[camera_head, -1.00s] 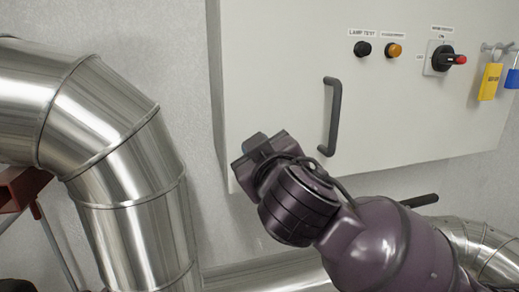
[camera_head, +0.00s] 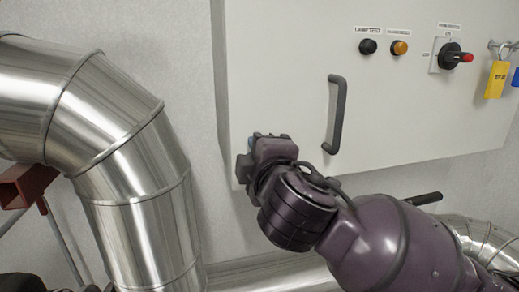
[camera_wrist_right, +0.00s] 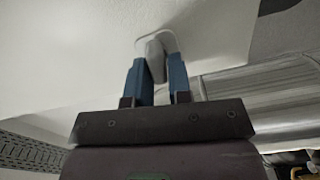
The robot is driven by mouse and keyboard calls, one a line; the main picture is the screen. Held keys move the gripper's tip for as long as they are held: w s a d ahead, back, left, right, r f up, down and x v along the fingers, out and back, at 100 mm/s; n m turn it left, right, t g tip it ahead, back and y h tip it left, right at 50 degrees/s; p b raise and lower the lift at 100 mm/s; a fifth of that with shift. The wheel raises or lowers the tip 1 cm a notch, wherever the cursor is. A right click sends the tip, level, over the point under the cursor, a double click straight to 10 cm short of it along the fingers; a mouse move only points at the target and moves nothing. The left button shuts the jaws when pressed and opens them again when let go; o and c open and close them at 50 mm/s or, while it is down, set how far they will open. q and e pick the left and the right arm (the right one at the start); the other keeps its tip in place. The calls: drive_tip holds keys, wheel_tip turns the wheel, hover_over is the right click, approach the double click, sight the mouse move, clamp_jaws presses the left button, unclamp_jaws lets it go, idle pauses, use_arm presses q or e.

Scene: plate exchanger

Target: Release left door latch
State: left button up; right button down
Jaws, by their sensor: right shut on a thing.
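The cabinet (camera_head: 290,60) is a pale grey box with a black door handle (camera_head: 336,115). My right gripper (camera_head: 250,148) is at the cabinet's lower left corner, left of and below the handle. In the right wrist view, its two blue fingers (camera_wrist_right: 158,75) are shut on a small grey latch (camera_wrist_right: 155,58). The latch stands out from a light rounded plate on the panel, with one finger on each side. In the head view the latch is hidden behind the gripper.
A large shiny metal pipe (camera_head: 125,150) bends down on the left, near a red-brown bracket (camera_head: 20,185). Another pipe runs below the cabinet. The cabinet front also has a black button (camera_head: 368,47), an amber lamp (camera_head: 399,47), a rotary switch (camera_head: 448,57) and a yellow padlock (camera_head: 496,78).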

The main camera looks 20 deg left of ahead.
drive_tip(key=shift+f+n, duration=0.1)
drive_tip(key=shift+n, duration=0.7)
drive_tip(key=c, duration=1.1)
unclamp_jaws()
drive_tip(key=b+v, duration=0.2)
drive_tip(key=v, duration=0.9)
drive_tip(key=shift+w, duration=0.1)
